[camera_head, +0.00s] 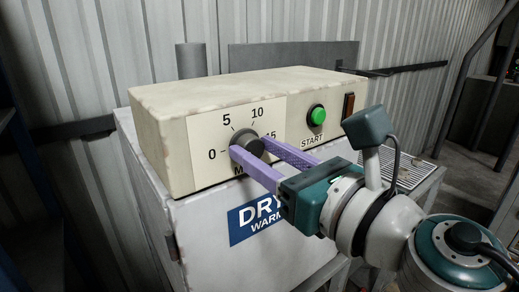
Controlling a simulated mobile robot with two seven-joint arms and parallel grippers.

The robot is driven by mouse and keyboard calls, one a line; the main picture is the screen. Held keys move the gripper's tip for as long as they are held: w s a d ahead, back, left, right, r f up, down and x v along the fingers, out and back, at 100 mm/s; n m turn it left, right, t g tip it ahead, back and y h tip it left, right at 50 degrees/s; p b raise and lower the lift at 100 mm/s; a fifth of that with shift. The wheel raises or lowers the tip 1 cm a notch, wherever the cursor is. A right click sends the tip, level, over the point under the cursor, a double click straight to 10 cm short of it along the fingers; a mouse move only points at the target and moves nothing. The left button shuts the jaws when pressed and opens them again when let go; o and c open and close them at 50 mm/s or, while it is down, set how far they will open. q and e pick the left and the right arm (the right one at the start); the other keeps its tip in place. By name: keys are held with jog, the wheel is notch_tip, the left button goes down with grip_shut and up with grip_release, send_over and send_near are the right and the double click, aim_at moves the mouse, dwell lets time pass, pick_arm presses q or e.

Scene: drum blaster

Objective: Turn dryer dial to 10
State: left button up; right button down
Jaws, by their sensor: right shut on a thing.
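The dryer dial (247,139) is a dark round knob on the front of the cream control box (170,140). Printed marks 0, 5, 10 and a partly covered 15 run around it. My right gripper (250,150) comes in from the right with two purple fingers, shut on the dial, one on each side. The fingers hide the lower part of the dial and some of the lettering below it. I cannot tell which mark the dial points to. My left gripper is not in view.
A green START button (317,115) and a dark reddish switch (348,105) sit right of the dial. The box stands on a grey dryer body (190,225) with a blue DRY WARM label (240,225). A corrugated metal wall (270,25) is behind.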

jog(key=shift+m, duration=0.8)
jog(key=m+p, duration=0.1)
jog(key=m, duration=0.2)
jog(key=shift+d, duration=0.1)
jog(key=m+p, duration=0.1)
jog(key=m, duration=0.5)
jog(key=shift+w+m, duration=0.1)
jog(key=shift+m, duration=0.3)
jog(key=m, duration=0.3)
jog(key=shift+f+m+p, duration=0.1)
jog(key=shift+m+p, duration=0.2)
jog(key=shift+p, duration=0.05)
jog(key=m, duration=0.3)
jog(key=shift+m+p, duration=0.3)
jog(key=m, duration=0.4)
jog(key=shift+f+m+p, duration=0.15)
jog(key=shift+m+p, duration=0.15)
jog(key=shift+m, duration=0.4)
